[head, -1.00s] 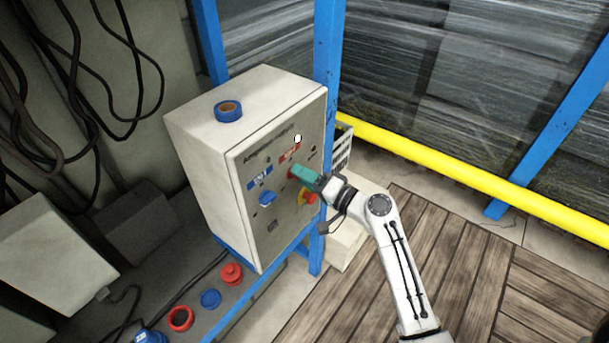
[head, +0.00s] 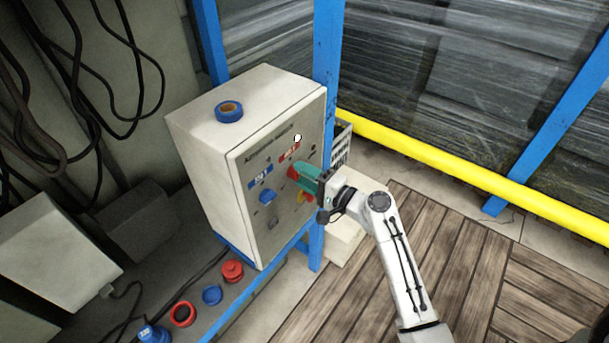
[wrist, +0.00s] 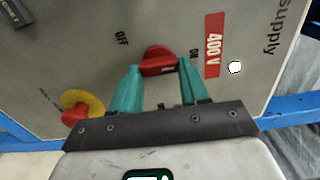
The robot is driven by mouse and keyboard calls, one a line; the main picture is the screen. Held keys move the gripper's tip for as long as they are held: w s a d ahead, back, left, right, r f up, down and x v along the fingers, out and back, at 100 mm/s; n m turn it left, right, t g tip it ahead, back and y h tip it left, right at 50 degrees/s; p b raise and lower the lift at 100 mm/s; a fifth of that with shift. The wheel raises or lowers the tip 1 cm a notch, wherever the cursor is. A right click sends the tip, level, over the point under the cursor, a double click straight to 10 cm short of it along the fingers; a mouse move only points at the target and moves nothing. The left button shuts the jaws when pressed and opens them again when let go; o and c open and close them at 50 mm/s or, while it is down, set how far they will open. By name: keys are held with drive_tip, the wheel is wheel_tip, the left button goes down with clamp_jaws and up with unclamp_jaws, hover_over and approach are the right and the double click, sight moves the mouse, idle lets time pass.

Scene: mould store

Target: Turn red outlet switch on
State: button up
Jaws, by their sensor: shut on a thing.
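The red outlet switch (wrist: 158,62) is a red rotary knob on the front of a white supply box (head: 216,150), by a red 400 V label (wrist: 213,46). OFF and ON are printed on either side of the knob in the wrist view. My gripper (wrist: 158,74) has its two green fingers on either side of the knob and is shut on it. In the head view my gripper (head: 301,177) reaches the box front from the right and partly hides the knob (head: 292,173).
A blue knob (head: 267,196) sits left of the red one. A red-and-yellow emergency button (wrist: 80,108) is close beside my gripper. A roll of blue tape (head: 229,112) lies on the box. A blue post (head: 328,60) and a yellow rail (head: 430,157) stand behind.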

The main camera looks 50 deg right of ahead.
drive_tip(key=shift+f, duration=0.1)
drive_tip(key=o, duration=1.1)
drive_tip(key=shift+c, duration=0.2)
drive_tip(key=s+b, duration=0.2)
drive_tip(key=s, duration=0.8)
drive_tip(key=shift+s+d, duration=0.2)
drive_tip(key=shift+s, duration=0.2)
